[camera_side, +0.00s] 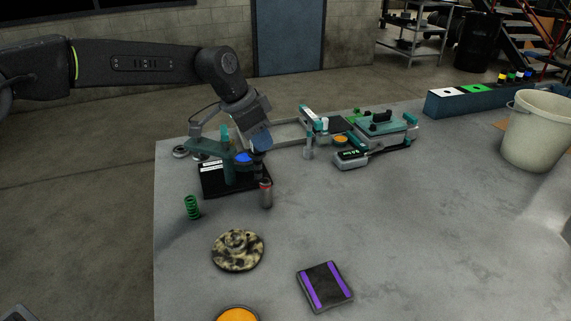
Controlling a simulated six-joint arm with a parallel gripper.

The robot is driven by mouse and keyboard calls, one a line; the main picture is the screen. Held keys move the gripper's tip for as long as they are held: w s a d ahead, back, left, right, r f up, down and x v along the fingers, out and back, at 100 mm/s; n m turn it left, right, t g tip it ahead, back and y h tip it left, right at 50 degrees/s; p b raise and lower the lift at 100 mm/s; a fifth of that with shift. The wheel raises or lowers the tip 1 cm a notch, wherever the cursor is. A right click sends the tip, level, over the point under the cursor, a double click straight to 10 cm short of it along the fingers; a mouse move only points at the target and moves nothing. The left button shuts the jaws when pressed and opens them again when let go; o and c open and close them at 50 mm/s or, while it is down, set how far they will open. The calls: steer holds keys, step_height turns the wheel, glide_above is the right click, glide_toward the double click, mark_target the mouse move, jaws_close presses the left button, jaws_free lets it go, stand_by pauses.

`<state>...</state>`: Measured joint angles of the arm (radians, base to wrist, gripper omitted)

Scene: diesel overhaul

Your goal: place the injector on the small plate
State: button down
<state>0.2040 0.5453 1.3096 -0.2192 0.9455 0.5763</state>
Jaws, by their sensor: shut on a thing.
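My gripper (263,172) points down over the left part of the grey bench, at the near right edge of a black tray-like base. It is shut on the injector (266,195), a small grey cylinder with a reddish band near its top. The injector is upright below the fingers; I cannot tell whether its lower end touches the bench. The small plate (325,287) is probably the dark square with two purple stripes, lying flat at the front, below and right of my gripper. Nothing lies on it.
A black base with a teal fixture (226,178) stands beside my gripper. A green spring (192,207), a mottled round part (238,250) and an orange disc (238,314) lie in front. Teal tooling (385,130) and a bucket (537,130) stand farther right. The middle right is clear.

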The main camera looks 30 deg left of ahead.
steer(key=shift+a+r, duration=0.2)
steer(key=shift+a, duration=0.05)
steer(key=shift+s+d, duration=0.1)
steer(key=shift+s, duration=0.05)
steer(key=s+d+r+m+g+h, duration=0.15)
steer(key=s+d+m+g, duration=0.25)
steer(key=s+d+m, duration=0.65)
steer(key=s+d+f, duration=0.2)
steer(key=d+f, duration=0.9)
steer(key=c, duration=1)
jaws_free()
steer(key=shift+f, duration=0.15)
steer(key=shift+o, duration=0.2)
